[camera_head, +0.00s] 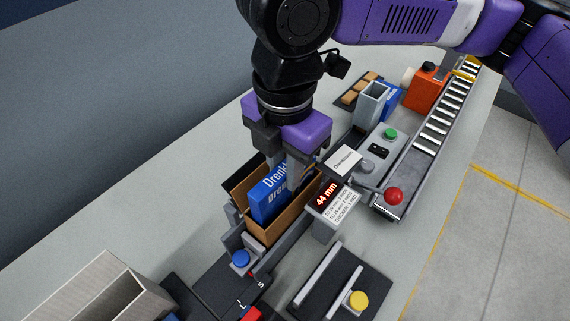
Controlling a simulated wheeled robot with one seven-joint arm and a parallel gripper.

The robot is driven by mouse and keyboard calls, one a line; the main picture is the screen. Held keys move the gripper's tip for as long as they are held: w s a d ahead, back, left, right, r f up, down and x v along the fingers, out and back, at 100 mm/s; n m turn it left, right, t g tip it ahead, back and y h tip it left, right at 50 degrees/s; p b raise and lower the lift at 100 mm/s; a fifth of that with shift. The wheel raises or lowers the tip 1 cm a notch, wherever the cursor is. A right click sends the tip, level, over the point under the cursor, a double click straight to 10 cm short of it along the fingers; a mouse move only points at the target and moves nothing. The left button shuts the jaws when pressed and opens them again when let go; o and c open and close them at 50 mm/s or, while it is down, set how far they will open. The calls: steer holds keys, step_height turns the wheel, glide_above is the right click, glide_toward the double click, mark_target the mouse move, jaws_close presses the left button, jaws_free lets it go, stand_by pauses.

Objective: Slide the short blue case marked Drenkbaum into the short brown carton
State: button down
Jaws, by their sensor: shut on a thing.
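The short blue case marked Drenkbaum (262,205) stands on edge between the fingers of my gripper (282,178). My gripper is shut on it and points down. The short brown carton (272,234) is open at the top and sits in a grey fixture. The lower part of the case is inside the carton's opening, hidden by the near carton wall. I cannot tell whether the case touches the carton floor. My gripper and wrist hide the far end of the carton.
A display reading 44 mm (327,194) and a Drenkbaum label card (344,160) stand right of the carton. A blue button (240,258) is in front. A red button (393,196) sits near the roller conveyor (436,130). A yellow button (358,300) and a grey box (112,290) are nearer.

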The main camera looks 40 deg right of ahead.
steer(key=shift+f+b, duration=0.75)
steer(key=shift+f, duration=0.6)
steer(key=c, duration=1.2)
jaws_free()
steer(key=shift+o, duration=0.2)
steer(key=shift+r+p, duration=3.45)
steer(key=shift+r, duration=0.1)
